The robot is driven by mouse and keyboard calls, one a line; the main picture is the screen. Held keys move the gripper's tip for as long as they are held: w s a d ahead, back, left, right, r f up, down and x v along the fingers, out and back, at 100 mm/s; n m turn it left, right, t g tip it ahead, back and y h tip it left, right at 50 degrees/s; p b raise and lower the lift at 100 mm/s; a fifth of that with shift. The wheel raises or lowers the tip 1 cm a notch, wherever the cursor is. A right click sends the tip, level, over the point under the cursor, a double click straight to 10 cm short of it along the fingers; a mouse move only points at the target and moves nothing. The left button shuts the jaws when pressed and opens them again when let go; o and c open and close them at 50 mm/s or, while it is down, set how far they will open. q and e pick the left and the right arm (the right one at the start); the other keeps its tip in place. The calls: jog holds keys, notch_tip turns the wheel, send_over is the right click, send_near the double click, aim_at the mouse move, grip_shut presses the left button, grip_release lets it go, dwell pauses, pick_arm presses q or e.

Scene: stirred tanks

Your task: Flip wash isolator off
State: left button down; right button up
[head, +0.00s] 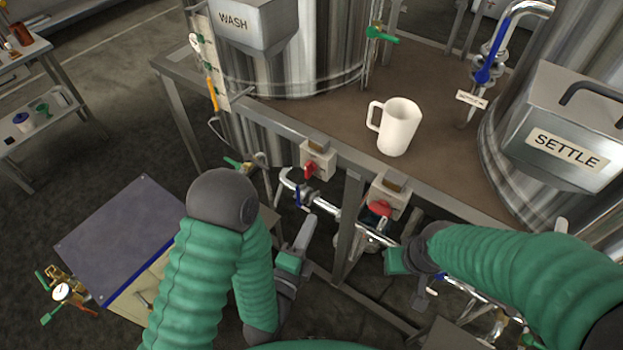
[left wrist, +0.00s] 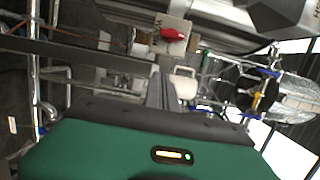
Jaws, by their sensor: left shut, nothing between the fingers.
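Two grey isolator boxes with red handles hang on the front edge of the bench. The left isolator (head: 318,160), nearer the tank with the WASH sign (head: 233,20), has its red handle (head: 311,169) pointing down and slightly left. The right isolator (head: 389,196) has its red handle (head: 380,208) lying roughly crosswise. Their small labels are unreadable. One red handle (left wrist: 172,35) shows in the left wrist view; I cannot tell which. My left gripper (head: 307,222) is shut and empty, below the left isolator and apart from it. My right gripper (head: 421,298) is low, partly hidden by its arm; its jaws are unclear.
A white mug (head: 397,126) stands on the brown bench top (head: 300,112). Pipes with valves (head: 322,207) run below the bench edge. A SETTLE box (head: 566,145) is at the right. A dark-topped cabinet (head: 120,232) stands at the left.

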aim_at(308, 170)
pick_arm(q)
jog(key=w+b, duration=0.2)
jog(key=w, duration=0.2)
jog(key=w+b, duration=0.1)
jog(key=w, duration=0.2)
jog(key=w+d+b, duration=0.1)
jog(key=w+b, duration=0.1)
jog(key=w, duration=0.2)
jog(key=shift+w+f+b, duration=0.1)
jog(key=shift+w+b, duration=0.2)
jog(key=shift+w, duration=0.05)
jog(key=shift+w+a, duration=0.1)
jog(key=shift+a, duration=0.3)
jog(key=shift+w+d, duration=0.1)
